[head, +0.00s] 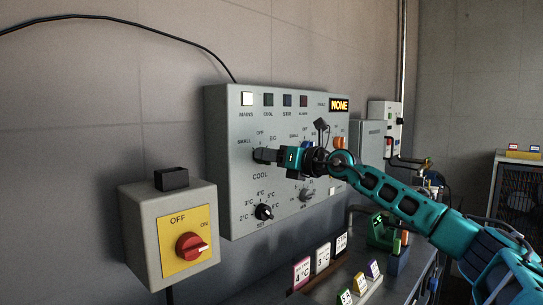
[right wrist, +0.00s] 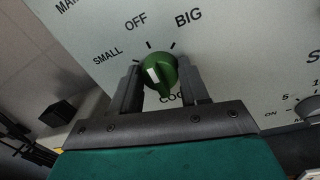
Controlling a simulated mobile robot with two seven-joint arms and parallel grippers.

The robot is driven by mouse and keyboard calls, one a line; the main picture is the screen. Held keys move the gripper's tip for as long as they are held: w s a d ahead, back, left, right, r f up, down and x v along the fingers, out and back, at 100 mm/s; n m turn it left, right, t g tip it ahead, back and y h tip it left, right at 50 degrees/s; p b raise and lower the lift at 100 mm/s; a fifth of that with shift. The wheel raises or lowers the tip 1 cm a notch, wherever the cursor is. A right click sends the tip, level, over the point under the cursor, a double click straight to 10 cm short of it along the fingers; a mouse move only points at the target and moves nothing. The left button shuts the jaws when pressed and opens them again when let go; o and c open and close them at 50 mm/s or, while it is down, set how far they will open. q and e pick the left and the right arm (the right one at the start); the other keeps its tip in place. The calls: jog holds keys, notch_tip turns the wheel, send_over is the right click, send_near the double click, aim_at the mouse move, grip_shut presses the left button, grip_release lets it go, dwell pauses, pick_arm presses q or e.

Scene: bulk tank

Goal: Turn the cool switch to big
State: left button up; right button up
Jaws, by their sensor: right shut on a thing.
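The cool switch is a green knob (right wrist: 158,73) with a white mark, on the grey control panel (right wrist: 240,60). SMALL, OFF and BIG are printed around it, with BIG at the upper right in the right wrist view. The white mark sits on the knob's left half; which label it points to is hard to tell. My right gripper (right wrist: 160,85) is shut on the knob, a finger on each side. In the head view my right gripper (head: 262,156) hides the knob above the word COOL. My left gripper is not in view.
Below on the panel is a black temperature dial (head: 264,212); a stir switch is partly hidden by my arm. Small cards (head: 302,273) stand on the bench below. A display (head: 339,105) reads NONE.

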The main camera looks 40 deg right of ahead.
pick_arm(q)
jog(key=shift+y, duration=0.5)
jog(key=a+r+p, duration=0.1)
jog(key=p, duration=0.1)
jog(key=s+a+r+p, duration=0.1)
jog(key=p, duration=0.2)
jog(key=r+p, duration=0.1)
jog(key=p, duration=0.1)
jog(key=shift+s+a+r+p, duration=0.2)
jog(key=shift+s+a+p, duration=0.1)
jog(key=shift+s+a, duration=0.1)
pick_arm(e)
jog(key=m, duration=0.9)
jog(key=shift+f+m+t, duration=0.1)
jog(key=shift+m+t, duration=0.2)
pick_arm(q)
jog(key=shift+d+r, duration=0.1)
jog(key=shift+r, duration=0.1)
pick_arm(e)
jog(key=o, duration=1.1)
jog(key=shift+c, duration=0.2)
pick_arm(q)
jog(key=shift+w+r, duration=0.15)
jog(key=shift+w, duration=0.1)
pick_arm(e)
jog(key=shift+f, duration=0.1)
